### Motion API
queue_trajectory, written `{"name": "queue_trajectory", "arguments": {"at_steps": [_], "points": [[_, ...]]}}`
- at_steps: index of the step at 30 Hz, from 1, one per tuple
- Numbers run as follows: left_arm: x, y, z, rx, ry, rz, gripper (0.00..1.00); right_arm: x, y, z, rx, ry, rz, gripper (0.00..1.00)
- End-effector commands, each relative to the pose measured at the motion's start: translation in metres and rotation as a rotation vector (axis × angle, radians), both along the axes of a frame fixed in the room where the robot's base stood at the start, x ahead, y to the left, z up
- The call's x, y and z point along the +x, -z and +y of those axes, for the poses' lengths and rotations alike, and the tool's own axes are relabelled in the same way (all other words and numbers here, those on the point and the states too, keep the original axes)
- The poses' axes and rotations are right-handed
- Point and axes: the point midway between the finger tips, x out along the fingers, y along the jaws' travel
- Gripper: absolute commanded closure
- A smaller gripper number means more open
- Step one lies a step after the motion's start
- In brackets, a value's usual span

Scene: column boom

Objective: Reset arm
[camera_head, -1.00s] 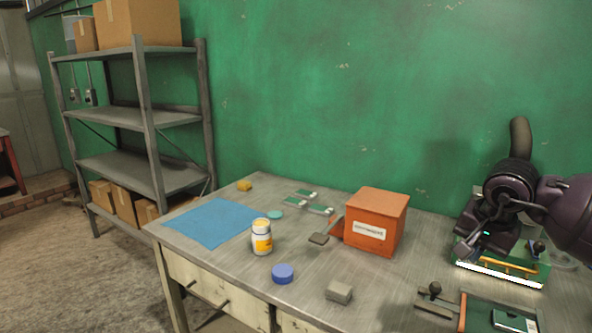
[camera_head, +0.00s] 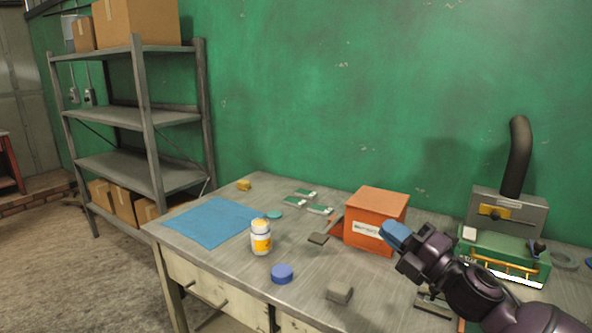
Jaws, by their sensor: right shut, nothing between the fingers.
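My right gripper (camera_head: 395,236) comes in from the lower right on a dark purple arm. Its blue fingertips are together and empty, and they overlap the lower right of the orange box (camera_head: 372,219) in the picture. I cannot tell whether they touch it. My left gripper is not in view.
A green machine with a dark hose (camera_head: 519,150) stands at the right. Metal shelves (camera_head: 127,117) stand at the back left.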

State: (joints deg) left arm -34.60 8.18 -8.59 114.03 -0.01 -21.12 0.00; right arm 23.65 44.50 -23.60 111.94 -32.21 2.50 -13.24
Motion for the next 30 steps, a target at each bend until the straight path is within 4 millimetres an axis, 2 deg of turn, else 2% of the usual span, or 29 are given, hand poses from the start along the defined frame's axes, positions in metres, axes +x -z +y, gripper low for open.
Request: {"name": "queue_trajectory", "arguments": {"at_steps": [1,5,11,15,21,27,30], "points": [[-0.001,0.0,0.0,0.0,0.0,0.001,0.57,-0.002,0.022,-0.008,0.122,0.036,0.118,1.0],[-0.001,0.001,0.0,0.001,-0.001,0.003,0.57,-0.009,0.078,-0.031,0.411,0.139,0.4,1.0],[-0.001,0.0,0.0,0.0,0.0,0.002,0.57,-0.046,0.174,-0.059,0.774,0.298,0.759,1.0],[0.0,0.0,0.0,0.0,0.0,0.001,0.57,-0.087,0.236,-0.072,0.964,0.407,0.945,1.0],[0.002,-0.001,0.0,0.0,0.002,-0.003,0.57,-0.159,0.306,-0.084,1.17,0.543,1.11,1.0],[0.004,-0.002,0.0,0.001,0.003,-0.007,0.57,-0.235,0.36,-0.094,1.287,0.697,1.2,1.0],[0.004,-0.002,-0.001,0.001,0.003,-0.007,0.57,-0.264,0.377,-0.094,1.314,0.751,1.233,1.0]]}}
